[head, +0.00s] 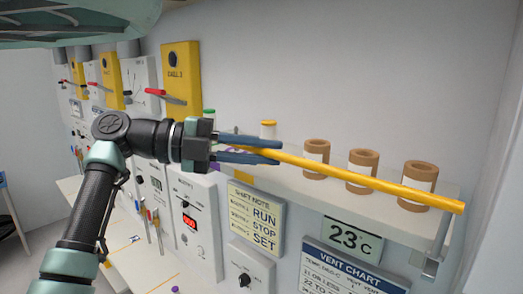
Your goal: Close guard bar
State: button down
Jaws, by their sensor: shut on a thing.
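The guard bar (365,182) is a long yellow rod. It runs from my gripper to the lower right, in front of a white shelf, and its free end shows past the last brown roll. My gripper (278,150), with blue-grey fingers, is shut on the bar near its left end as seen here. The bar's far left end and any hinge are hidden behind my gripper.
Below are a shift note (256,219), a 23 C display (352,238) and a vent chart (345,272). Yellow panels with red-handled levers (182,80) line the wall at left.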

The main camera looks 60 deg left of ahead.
jog(key=c, duration=0.8)
grip_release()
jog(key=shift+w, duration=0.1)
jog(key=shift+c, duration=0.2)
jog(key=shift+s+a+b, duration=0.3)
jog(key=shift+s+b, duration=0.1)
jog(key=shift+s, duration=0.1)
jog(key=b+v, duration=0.4)
jog(key=v, duration=0.8)
